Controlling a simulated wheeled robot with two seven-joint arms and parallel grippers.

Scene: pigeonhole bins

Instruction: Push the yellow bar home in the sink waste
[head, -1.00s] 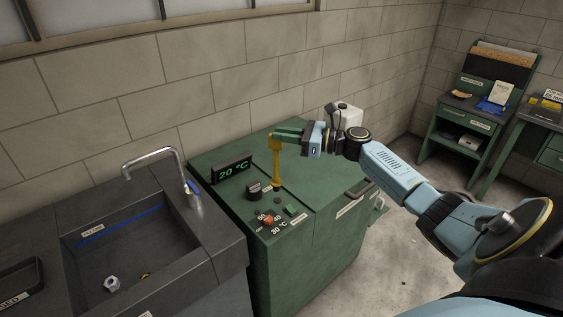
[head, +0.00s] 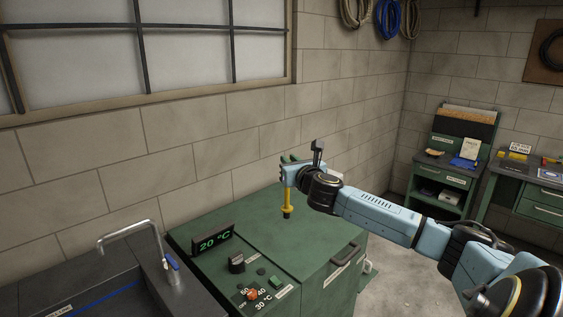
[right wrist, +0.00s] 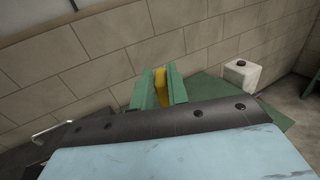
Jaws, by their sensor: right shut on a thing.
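My right gripper (head: 289,168) is shut on the upper end of a yellow bar-like piece (head: 287,196). The piece hangs nearly upright, with a dark lower end, above the green cabinet (head: 312,252) and apart from its top. In the right wrist view the green fingers (right wrist: 157,90) have a yellow strip of the piece (right wrist: 160,84) between them. The sink (head: 112,295) is at the lower left, cut off by the frame; its waste is out of view. My left gripper is not in view.
A curved tap (head: 135,234) stands behind the sink. The cabinet top carries a 20 °C display (head: 213,240), a black knob (head: 237,262) and a red knob (head: 252,294). Workbenches (head: 445,180) stand at the far right.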

